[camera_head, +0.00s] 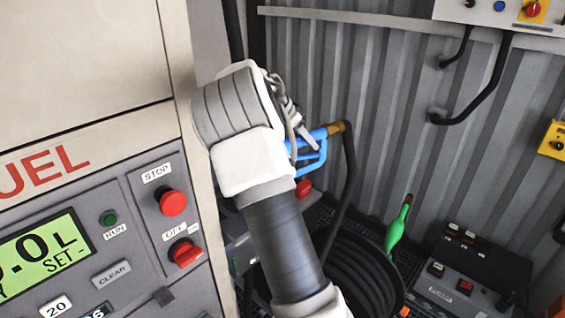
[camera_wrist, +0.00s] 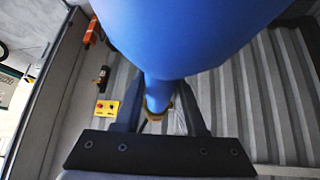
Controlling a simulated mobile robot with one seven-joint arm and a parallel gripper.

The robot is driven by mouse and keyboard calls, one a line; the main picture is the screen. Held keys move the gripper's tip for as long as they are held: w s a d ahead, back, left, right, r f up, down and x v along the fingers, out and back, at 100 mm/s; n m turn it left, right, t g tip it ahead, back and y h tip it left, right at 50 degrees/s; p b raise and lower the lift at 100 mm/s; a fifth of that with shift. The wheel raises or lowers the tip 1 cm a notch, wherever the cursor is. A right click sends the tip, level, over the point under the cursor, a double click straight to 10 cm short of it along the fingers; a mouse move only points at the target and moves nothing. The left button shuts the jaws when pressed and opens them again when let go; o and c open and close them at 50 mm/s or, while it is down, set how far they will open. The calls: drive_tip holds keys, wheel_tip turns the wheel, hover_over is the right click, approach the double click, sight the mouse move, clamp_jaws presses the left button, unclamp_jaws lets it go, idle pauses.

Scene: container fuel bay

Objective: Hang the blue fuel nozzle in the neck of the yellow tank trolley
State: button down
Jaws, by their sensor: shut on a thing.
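The blue fuel nozzle (camera_head: 311,146) is held beyond my white and grey wrist in the head view, with a brass fitting at its right end and a black hose hanging down from it. My gripper (camera_wrist: 160,112) is shut on the nozzle; in the wrist view the blue nozzle body (camera_wrist: 185,35) fills the upper middle and runs down between the two dark fingers.
The fuel dispenser (camera_head: 90,180) with red STOP and OFF buttons stands close on the left. A coiled black hose (camera_head: 362,275) and a green nozzle (camera_head: 398,226) are low at the right. A dark control box (camera_head: 465,270) stands beyond. Corrugated wall is behind.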

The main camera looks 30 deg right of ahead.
drive_tip(key=shift+r, duration=0.15)
drive_tip(key=shift+r+p, duration=3.65)
drive_tip(key=shift+r, duration=2.05)
